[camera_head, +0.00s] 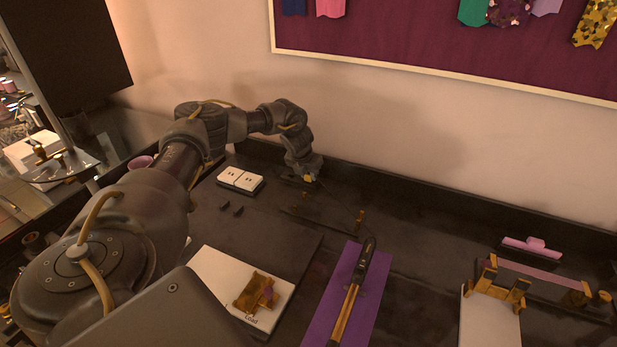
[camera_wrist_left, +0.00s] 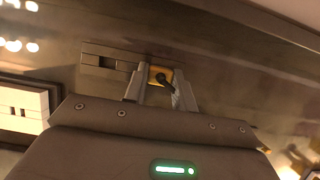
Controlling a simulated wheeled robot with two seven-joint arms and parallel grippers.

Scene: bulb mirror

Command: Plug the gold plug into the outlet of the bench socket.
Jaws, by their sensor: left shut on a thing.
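My left gripper (camera_head: 306,179) is shut on the gold plug (camera_head: 309,178) near the back of the bench. In the left wrist view the gold plug (camera_wrist_left: 160,75) shows between the two fingertips (camera_wrist_left: 160,92), with its dark cord leaving it. The bench socket (camera_head: 240,179), a white double outlet on a dark base, stands to the left of the gripper, apart from the plug. A white block with small slots (camera_wrist_left: 20,108), seemingly this socket, shows at the left of the wrist view. The plug's front is hidden. My right gripper is not in view.
The cord runs past a gold post (camera_head: 360,218) to a black-and-gold styling iron (camera_head: 352,290) on a purple mat (camera_head: 322,303). A white board (camera_head: 215,270) bears a gold piece. A gold rack (camera_head: 497,285) stands right.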

